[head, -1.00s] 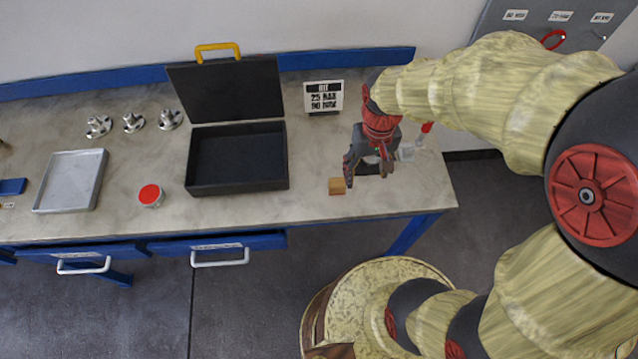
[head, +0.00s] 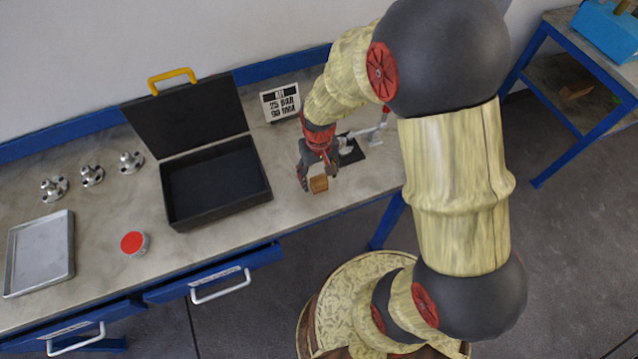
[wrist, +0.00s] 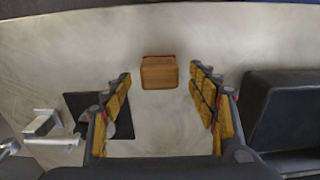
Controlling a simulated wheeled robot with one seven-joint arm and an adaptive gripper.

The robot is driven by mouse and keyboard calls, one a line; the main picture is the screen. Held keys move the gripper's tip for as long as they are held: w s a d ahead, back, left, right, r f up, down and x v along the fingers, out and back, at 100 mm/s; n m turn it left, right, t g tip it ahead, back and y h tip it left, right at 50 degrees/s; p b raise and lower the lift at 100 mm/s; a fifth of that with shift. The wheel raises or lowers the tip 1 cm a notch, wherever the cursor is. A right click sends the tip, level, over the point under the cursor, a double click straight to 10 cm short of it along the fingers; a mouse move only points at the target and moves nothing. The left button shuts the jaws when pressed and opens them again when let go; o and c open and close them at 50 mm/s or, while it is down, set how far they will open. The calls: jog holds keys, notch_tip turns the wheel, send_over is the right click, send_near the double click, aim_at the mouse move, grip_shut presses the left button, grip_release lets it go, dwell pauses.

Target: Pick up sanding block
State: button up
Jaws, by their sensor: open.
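The sanding block (head: 319,184) is a small tan-brown block on the table near its front edge. In the wrist view the sanding block (wrist: 159,73) lies ahead of the fingers, centred between them, with a thin reddish strip along its far edge. My gripper (head: 318,178) is at the block in the head view, and its fingers partly overlap it there. In the wrist view my gripper (wrist: 163,92) is open, with yellow-brown padded fingers on either side and nothing between the pads. I cannot tell the exact height of the fingers above the table.
An open black case (head: 168,203) stands left of my gripper. A sign (head: 281,102) stands behind. A dark mat (head: 352,152) with a grey metal fixture (head: 375,133) lies to the right. A red-lidded jar (head: 134,243), metal tray (head: 72,254) and several flanges (head: 92,175) are further left.

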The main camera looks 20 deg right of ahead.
aim_at(319, 179)
notch_tip(319, 179, down, 3)
jog(key=shift+s, duration=0.1)
jog(key=c, duration=0.4)
jog(key=c, duration=0.8)
